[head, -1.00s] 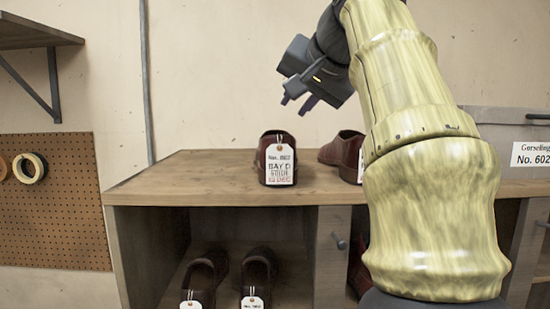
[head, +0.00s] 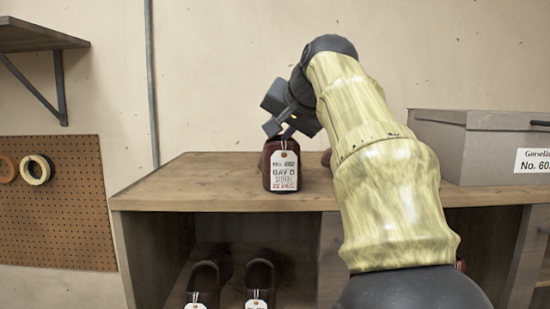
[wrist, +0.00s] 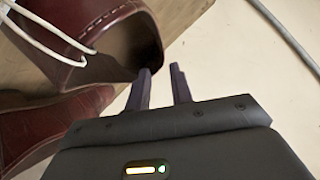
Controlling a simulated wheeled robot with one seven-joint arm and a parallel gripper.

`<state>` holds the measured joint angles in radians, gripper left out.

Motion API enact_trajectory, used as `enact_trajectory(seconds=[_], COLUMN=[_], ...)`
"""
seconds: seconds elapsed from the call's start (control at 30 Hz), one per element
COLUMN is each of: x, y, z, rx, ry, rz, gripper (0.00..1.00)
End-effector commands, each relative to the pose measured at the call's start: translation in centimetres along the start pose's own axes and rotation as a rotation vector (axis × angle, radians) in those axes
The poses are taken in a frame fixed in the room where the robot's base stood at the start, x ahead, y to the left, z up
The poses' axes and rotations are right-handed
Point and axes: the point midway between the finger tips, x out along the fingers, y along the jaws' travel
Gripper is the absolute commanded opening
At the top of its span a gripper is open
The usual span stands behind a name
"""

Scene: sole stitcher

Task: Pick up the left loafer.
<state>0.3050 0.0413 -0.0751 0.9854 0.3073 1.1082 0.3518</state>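A dark red-brown loafer (head: 268,160) stands on the wooden bench top, heel end toward the head camera, with a white tag hanging on it. It is the left one of the pair there. In the wrist view this loafer (wrist: 65,50) fills the upper left, with its dark opening and white tag string. My gripper (head: 279,131) is just above and behind it in the head view. In the wrist view my gripper (wrist: 160,75) is open and empty, with a gap between its fingers. The left finger is close to the loafer's rim; I cannot tell whether they touch.
The other loafer (wrist: 55,122) lies close beside it, mostly hidden by my arm in the head view. The bench top (head: 190,185) is clear to the left. A grey box (head: 440,140) stands at right. Tagged shoes (head: 262,275) sit on the shelf below.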

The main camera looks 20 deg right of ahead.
Motion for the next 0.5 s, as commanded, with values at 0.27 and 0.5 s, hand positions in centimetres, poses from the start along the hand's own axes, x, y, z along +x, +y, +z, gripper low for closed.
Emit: enact_trajectory(seconds=[0.27,0.5], x=[3.5,3.6], y=[-0.5,-0.7], z=[0.1,0.3], rx=[-0.004,-0.008], ry=[-0.007,-0.009], rz=[-0.005,-0.009], gripper=[0.22,0.22])
